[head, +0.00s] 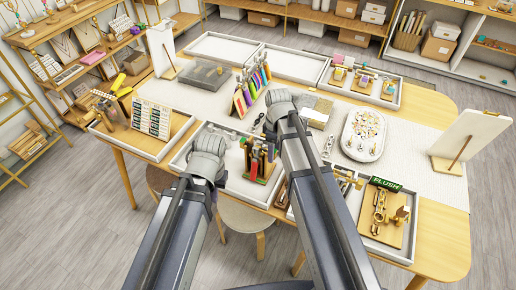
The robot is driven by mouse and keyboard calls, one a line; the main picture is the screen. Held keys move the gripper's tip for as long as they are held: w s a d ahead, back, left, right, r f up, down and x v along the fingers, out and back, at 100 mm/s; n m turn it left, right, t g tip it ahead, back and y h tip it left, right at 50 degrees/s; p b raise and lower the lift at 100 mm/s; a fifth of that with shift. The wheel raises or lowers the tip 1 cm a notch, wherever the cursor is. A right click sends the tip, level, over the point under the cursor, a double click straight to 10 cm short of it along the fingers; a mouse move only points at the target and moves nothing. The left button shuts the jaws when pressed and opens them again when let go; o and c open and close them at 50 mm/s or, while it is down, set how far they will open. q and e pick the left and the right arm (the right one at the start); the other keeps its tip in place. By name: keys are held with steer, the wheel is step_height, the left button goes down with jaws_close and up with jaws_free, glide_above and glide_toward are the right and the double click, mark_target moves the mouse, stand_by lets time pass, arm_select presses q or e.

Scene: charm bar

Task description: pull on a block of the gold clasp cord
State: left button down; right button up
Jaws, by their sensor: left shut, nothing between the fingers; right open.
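I cannot pick out the gold clasp cord or its blocks for certain; the parts are small here. A wooden board with gold-coloured metal parts (380,216) lies in the front right tray, by a green sign reading FLUSH (385,184). Small gold pieces (345,180) show just left of it, partly behind my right arm. My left gripper (208,146) is over the front middle tray, shut and empty. My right gripper (284,106) is further back over the table's middle, open. The wrists hide most of both sets of fingers, and neither is seen touching anything.
A rack of colored-handled tools (260,160) stands between my arms. A colorful upright rack (250,92) stands behind. A white oval tray of small pieces (363,134) and an upright white panel (470,138) are right. A white card of small items (152,119) is left. Two back trays look empty.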

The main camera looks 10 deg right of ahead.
step_height(320, 180, up, 8)
steer(key=p, duration=0.8)
steer(key=shift+f, duration=0.15)
steer(key=s+a+f+m+b, duration=0.3)
steer(key=s+a+f+b, duration=0.1)
steer(key=s, duration=0.3)
steer(key=s+a+f+m+h+b, duration=0.1)
steer(key=s+a+f+m+b, duration=0.3)
steer(key=s, duration=0.3)
steer(key=shift+s+a+f+b, duration=0.4)
steer(key=shift+a+f+b, duration=0.2)
steer(key=shift+a+b, duration=0.25)
